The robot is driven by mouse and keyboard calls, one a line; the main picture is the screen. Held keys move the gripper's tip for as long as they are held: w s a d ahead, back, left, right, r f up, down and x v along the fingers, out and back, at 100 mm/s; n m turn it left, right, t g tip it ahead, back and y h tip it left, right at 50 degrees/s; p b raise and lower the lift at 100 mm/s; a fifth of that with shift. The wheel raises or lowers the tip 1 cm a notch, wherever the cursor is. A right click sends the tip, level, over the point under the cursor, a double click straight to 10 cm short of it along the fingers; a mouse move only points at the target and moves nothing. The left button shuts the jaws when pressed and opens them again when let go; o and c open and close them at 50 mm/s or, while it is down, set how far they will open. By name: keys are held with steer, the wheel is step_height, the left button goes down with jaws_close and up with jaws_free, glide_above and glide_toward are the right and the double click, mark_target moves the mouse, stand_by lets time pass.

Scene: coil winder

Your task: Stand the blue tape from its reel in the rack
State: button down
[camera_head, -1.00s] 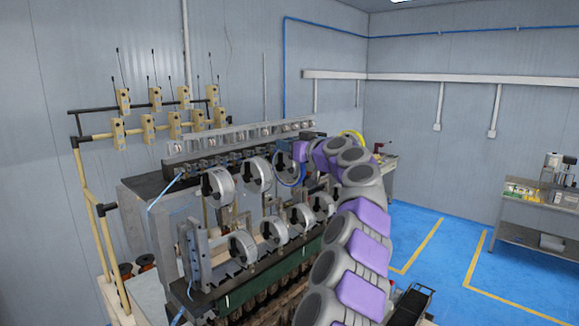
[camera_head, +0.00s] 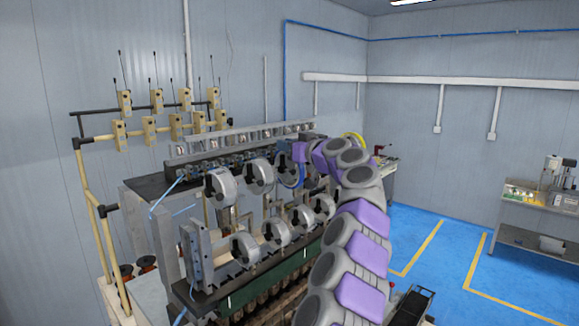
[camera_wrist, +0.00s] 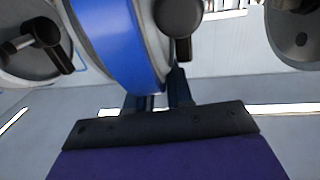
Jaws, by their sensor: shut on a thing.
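The blue tape (camera_head: 300,173) is a ring at the right end of the winder's upper row of reels, partly covered by the neighbouring parts and my arm. In the wrist view the blue tape (camera_wrist: 106,38) is large, around a pale reel. My gripper (camera_wrist: 158,95) is shut on the lower edge of the tape, with one dark finger on each side. The tape still sits at its reel, as far as I can see. I cannot make out the rack for certain.
The coil winder (camera_head: 150,190) carries two rows of white-rimmed reels (camera_head: 220,187) close to my arm. A yellow ring (camera_head: 353,139) shows behind my arm by a bench. A side table (camera_head: 535,205) with bottles stands at the right.

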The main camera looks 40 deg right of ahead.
steer(key=shift+a+f+b, duration=0.15)
steer(key=shift+f+b, duration=0.25)
steer(key=shift+b, duration=0.05)
steer(key=shift+a+b, duration=0.4)
steer(key=shift+a, duration=0.1)
steer(key=shift+r, duration=0.1)
steer(key=c, duration=1.4)
jaws_free()
steer(key=shift+c, duration=0.2)
steer(key=shift+s+d+r, duration=0.1)
steer(key=shift+r, duration=0.05)
steer(key=shift+b, duration=0.3)
jaws_close()
